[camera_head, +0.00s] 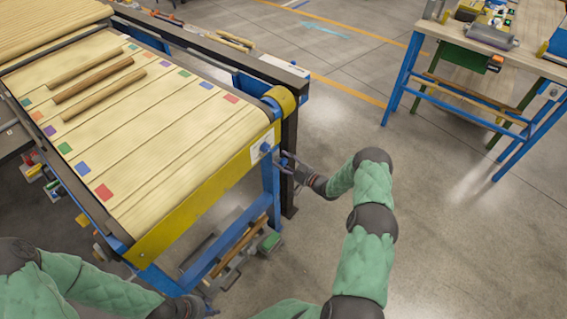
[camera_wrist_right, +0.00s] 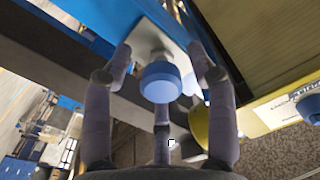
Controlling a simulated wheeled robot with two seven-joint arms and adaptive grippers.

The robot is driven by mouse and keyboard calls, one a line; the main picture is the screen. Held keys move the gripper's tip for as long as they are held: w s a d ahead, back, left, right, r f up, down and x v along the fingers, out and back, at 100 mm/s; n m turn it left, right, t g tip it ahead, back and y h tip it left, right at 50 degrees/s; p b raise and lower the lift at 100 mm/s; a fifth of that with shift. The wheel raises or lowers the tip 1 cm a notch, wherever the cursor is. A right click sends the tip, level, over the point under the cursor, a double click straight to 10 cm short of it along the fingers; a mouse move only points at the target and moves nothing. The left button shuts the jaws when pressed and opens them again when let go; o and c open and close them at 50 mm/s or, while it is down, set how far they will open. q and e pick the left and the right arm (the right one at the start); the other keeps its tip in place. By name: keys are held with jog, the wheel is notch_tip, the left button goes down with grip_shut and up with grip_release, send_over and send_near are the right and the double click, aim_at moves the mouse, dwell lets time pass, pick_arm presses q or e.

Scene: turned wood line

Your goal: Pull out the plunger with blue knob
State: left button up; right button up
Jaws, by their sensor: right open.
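The plunger's blue knob (camera_wrist_right: 160,82) is in the middle of the right wrist view, in front of a pale mounting plate (camera_wrist_right: 150,40). The plunger's shaft is hidden behind the knob.
A yellow end panel (camera_head: 205,190) and a dark post (camera_head: 290,150) are close to my right gripper. A blue-legged workbench (camera_head: 410,75) stands at the upper right. The floor between is clear.

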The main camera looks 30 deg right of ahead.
aim_at(286, 164)
grip_shut()
jog(key=shift+s, duration=0.1)
jog(key=shift+v, duration=1.55)
jog(key=shift+f, duration=0.15)
jog(key=shift+c, duration=1.4)
grip_release()
jog(key=shift+s, duration=0.1)
jog(key=shift+o, duration=1.4)
jog(key=shift+d, duration=0.1)
